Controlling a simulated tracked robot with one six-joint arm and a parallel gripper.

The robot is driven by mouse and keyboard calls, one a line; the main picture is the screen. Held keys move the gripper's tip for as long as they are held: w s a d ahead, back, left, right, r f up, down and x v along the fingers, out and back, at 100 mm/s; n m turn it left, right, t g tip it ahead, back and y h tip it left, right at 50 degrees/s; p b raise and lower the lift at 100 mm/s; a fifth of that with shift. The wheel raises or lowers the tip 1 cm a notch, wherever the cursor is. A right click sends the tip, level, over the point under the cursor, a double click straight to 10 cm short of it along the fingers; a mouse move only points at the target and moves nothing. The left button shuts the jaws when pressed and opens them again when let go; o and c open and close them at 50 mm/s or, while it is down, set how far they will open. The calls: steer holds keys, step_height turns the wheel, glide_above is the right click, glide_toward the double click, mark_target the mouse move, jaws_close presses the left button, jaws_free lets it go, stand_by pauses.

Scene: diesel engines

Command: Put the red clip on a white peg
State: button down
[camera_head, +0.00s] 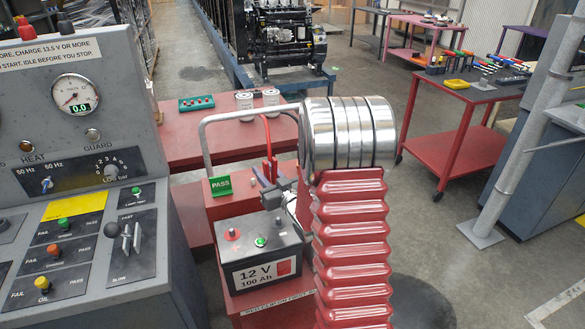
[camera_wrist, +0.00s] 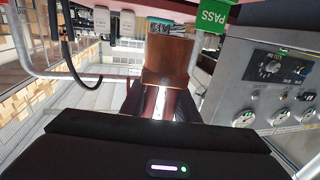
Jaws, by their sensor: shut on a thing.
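The red clip (camera_head: 268,168) stands upright in the head view, with a red lead running up from it towards the metal rail. My gripper (camera_head: 270,184) is shut on its lower part, above the back of the battery. In the wrist view, the clip (camera_wrist: 167,60) is a dark reddish-brown block between the fingers of my gripper (camera_wrist: 160,100). A small pale stub, perhaps a white peg (camera_head: 253,183), shows on the red box left of my gripper. My gripper and arm hide part of that box, and I cannot make out other pegs.
A green PASS sign (camera_head: 220,186) is on the red box (camera_head: 222,204). A bent metal rail (camera_head: 206,150) arches behind. The grey control console (camera_head: 120,225) is close on the left.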

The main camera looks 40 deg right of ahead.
steer(key=w+a+f, duration=0.1)
steer(key=a, duration=1.1)
steer(key=w+a+f+n+y, duration=0.1)
steer(key=w+a+f, duration=0.1)
steer(key=a, duration=1)
steer(key=shift+a+f+y, duration=0.15)
steer(key=shift+f+y, duration=0.15)
steer(key=shift+s, duration=0.15)
